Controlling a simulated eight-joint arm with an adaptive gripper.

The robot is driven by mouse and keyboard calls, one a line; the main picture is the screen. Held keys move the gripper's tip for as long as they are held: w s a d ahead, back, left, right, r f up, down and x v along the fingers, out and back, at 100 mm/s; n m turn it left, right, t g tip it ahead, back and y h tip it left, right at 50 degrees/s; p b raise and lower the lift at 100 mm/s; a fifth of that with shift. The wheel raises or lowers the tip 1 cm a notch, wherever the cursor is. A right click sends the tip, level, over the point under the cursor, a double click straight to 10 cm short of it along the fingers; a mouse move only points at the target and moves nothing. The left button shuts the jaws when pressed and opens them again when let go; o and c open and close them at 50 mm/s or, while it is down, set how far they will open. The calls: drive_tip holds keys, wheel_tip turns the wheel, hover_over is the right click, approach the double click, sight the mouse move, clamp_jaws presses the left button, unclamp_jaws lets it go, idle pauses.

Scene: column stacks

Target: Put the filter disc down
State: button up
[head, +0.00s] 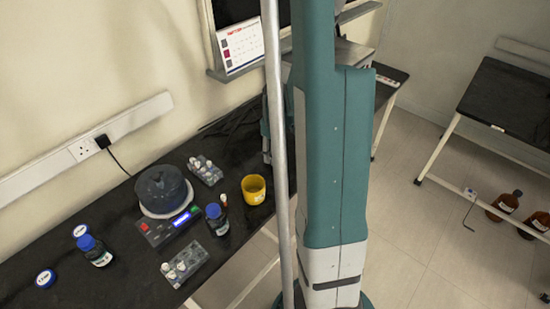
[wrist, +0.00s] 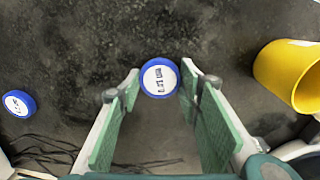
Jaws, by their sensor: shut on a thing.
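A round disc (wrist: 160,77) with a blue rim and a white printed face is between the fingertips in the wrist view. My gripper (wrist: 160,80), with green-padded fingers, is shut on it. The dark table top (wrist: 80,45) shows behind the disc; I cannot tell whether the disc touches it. In the head view my arm hides most of the gripper and the held disc. A similar blue-and-white disc (wrist: 18,103) lies at the left of the wrist view.
A yellow cup (head: 253,189) stands on the bench; a yellow cup (wrist: 292,75) is right of my gripper.

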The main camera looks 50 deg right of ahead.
drive_tip(key=shift+f, duration=0.85)
drive_tip(key=shift+f, duration=0.2)
drive_tip(key=o, duration=0.7)
drive_tip(key=shift+r, duration=0.25)
drive_tip(key=shift+r+p, duration=0.9)
drive_tip(key=shift+r, duration=5.05)
